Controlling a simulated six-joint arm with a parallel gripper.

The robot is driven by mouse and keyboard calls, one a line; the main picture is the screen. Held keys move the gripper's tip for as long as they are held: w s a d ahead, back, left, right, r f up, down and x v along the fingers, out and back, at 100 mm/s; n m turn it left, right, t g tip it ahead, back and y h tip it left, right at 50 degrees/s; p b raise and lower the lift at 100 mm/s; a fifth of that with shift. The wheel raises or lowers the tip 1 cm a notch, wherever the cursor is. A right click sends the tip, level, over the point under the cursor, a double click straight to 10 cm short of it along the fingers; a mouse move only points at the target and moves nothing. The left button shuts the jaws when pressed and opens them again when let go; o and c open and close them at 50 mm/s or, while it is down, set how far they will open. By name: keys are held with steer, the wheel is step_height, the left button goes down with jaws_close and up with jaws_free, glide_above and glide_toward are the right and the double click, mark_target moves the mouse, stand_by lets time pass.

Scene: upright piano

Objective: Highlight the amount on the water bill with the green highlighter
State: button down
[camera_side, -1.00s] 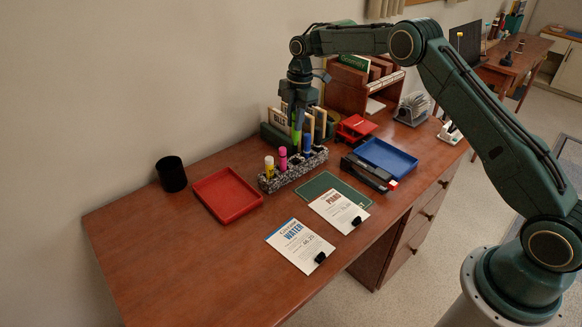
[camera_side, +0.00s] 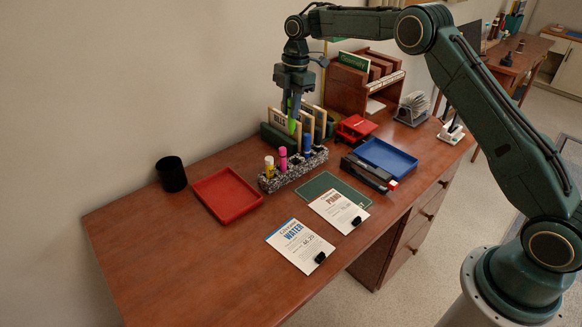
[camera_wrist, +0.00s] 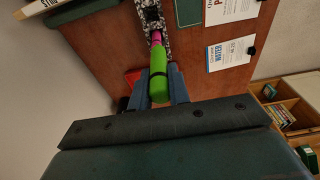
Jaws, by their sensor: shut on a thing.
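My gripper (camera_side: 291,103) is shut on the green highlighter (camera_side: 292,120) and holds it above the speckled holder (camera_side: 293,168), tip down. In the wrist view the highlighter (camera_wrist: 158,75) sits between the two fingers of my gripper (camera_wrist: 160,85). The water bill (camera_side: 290,236) lies flat near the front edge of the desk, with its amount (camera_side: 308,239) in print near the middle and a black clip (camera_side: 320,257) at its lower right corner. The water bill also shows in the wrist view (camera_wrist: 228,53).
The holder keeps a yellow (camera_side: 269,167), a pink (camera_side: 283,158) and a blue highlighter (camera_side: 307,144). A second bill (camera_side: 335,206) lies beside the water bill. A red tray (camera_side: 228,195), black cup (camera_side: 171,174), blue tray (camera_side: 386,158) and stapler (camera_side: 367,174) stand around. The left desk is clear.

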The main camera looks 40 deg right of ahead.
steer(key=s+a, duration=0.8)
steer(key=s, duration=0.3)
steer(key=s+a, duration=0.8)
steer(key=s, duration=0.3)
step_height(320, 180, down, 8)
steer(key=shift+w, duration=0.25)
steer(key=shift+a, duration=0.1)
